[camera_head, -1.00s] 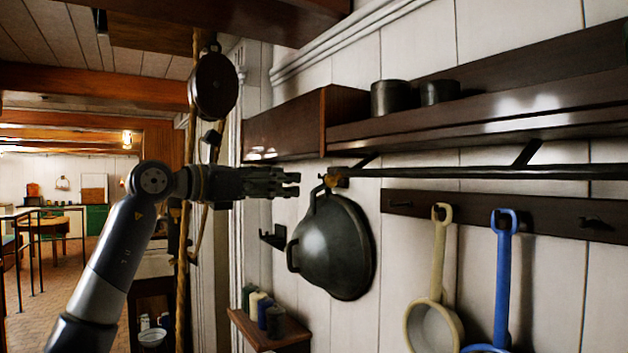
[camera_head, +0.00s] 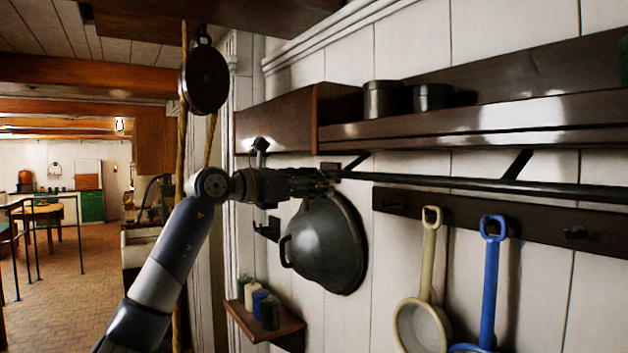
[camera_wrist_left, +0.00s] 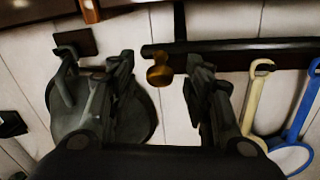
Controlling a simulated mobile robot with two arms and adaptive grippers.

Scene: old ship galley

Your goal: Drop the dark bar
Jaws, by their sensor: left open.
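The dark bar (camera_head: 450,181) runs level below the shelf, along the wall. In the left wrist view, the bar (camera_wrist_left: 260,45) crosses the upper right, and its left end lies between my fingers in the picture. A brass-coloured fitting (camera_wrist_left: 160,75) sits at that end, also between the fingers. My left gripper (camera_head: 328,181) is open at the bar's left end, hiding the fitting in the head view. The left wrist view shows its fingers (camera_wrist_left: 158,88) spread apart. Contact with the bar cannot be told. My right gripper is not in view.
A dark pot or lid (camera_head: 327,245) hangs just below my left gripper. A cream ladle (camera_head: 430,255) and a blue ladle (camera_head: 490,275) hang at right. The wooden shelf (camera_head: 480,120) lies above the bar. A pulley (camera_head: 205,78) hangs at left.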

